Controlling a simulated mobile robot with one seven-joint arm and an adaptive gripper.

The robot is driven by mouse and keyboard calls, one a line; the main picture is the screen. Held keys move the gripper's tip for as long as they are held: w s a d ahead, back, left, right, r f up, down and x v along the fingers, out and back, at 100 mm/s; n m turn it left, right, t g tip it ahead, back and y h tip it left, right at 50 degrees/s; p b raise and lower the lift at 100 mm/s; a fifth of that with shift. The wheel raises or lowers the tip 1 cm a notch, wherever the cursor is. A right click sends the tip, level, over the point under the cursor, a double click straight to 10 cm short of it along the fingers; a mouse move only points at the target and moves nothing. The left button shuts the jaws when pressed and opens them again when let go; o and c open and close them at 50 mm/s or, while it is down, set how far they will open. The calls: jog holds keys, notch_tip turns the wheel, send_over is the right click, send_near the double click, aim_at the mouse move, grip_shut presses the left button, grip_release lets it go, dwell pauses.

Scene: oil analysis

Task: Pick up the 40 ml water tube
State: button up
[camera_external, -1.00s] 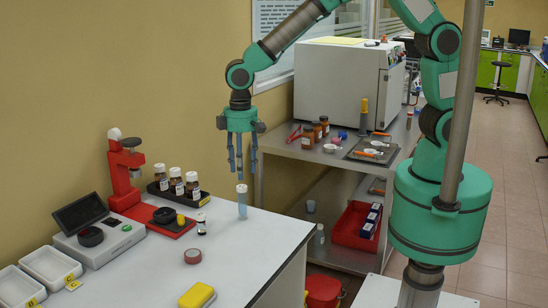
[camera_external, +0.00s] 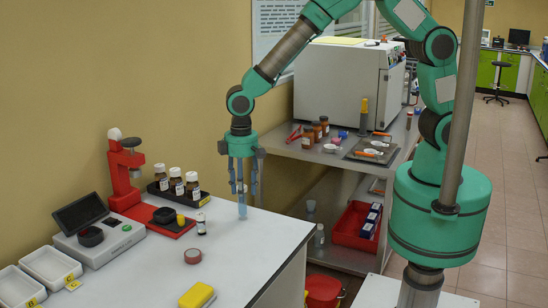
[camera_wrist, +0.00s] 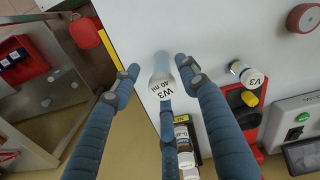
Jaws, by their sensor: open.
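The 40 ml water tube (camera_external: 242,211) stands upright on the white table near its far right edge. In the wrist view its cap (camera_wrist: 164,87), marked "W3 40 ml", sits between the blue fingers. My gripper (camera_external: 243,190) points straight down over the tube, with its fingers around the upper part of it. In the wrist view my gripper (camera_wrist: 158,82) is open, and the fingers look apart from the tube. The tube's top is partly hidden by the fingers in the external view.
A small vial marked V3 (camera_external: 201,224) stands to the left of the tube; its cap also shows in the wrist view (camera_wrist: 250,78). A rack of brown bottles (camera_external: 176,187), a red press (camera_external: 124,175) and a yellow block (camera_external: 197,295) share the table. The table's right edge is close.

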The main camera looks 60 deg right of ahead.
jog(key=shift+f+b, duration=0.55)
jog(key=shift+f, duration=2.05)
jog(key=shift+c, duration=0.2)
grip_shut()
